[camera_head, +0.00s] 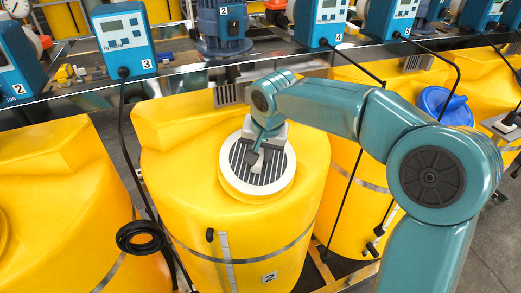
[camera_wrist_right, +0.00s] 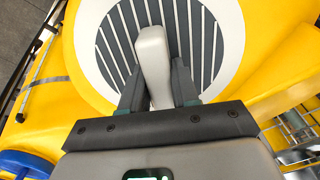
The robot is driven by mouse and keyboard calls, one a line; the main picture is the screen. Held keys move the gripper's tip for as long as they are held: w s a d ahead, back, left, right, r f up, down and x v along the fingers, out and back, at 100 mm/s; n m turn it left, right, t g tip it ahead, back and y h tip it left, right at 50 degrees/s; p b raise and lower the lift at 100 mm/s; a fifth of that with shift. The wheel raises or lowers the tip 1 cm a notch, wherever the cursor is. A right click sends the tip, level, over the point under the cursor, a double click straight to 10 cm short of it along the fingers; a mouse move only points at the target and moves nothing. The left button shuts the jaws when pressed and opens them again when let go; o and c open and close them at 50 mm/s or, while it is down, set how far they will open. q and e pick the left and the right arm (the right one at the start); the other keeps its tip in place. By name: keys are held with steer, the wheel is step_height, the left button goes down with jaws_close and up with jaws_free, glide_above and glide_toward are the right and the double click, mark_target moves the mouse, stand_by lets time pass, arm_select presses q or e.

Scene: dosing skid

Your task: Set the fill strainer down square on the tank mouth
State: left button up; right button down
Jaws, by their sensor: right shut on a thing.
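The fill strainer (camera_head: 237,178) is a round white ring with dark grey slats and a pale upright grip. It is over the mouth on top of the yellow tank (camera_head: 195,225) marked 2. My right gripper (camera_head: 262,150) reaches in from the right and is shut on the strainer's grip. In the right wrist view the strainer (camera_wrist_right: 95,60) fills the upper middle, with the grip between the fingers of the gripper (camera_wrist_right: 157,92). The strainer hides the tank mouth. I cannot tell whether it rests fully on the rim. My left gripper is not in view.
Yellow tanks stand on both sides, one at the left (camera_head: 60,200). A blue lid (camera_head: 445,105) lies on a tank at the right. A metal shelf with blue dosing pumps (camera_head: 123,38) runs behind.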

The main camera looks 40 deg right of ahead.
steer(key=shift+w+f, duration=0.2)
steer(key=shift+f, duration=0.2)
steer(key=c, duration=0.8)
jaws_free()
steer(key=shift+o, duration=0.2)
steer(key=v, duration=1.6)
steer(key=shift+r, duration=0.15)
steer(key=shift+s, duration=0.25)
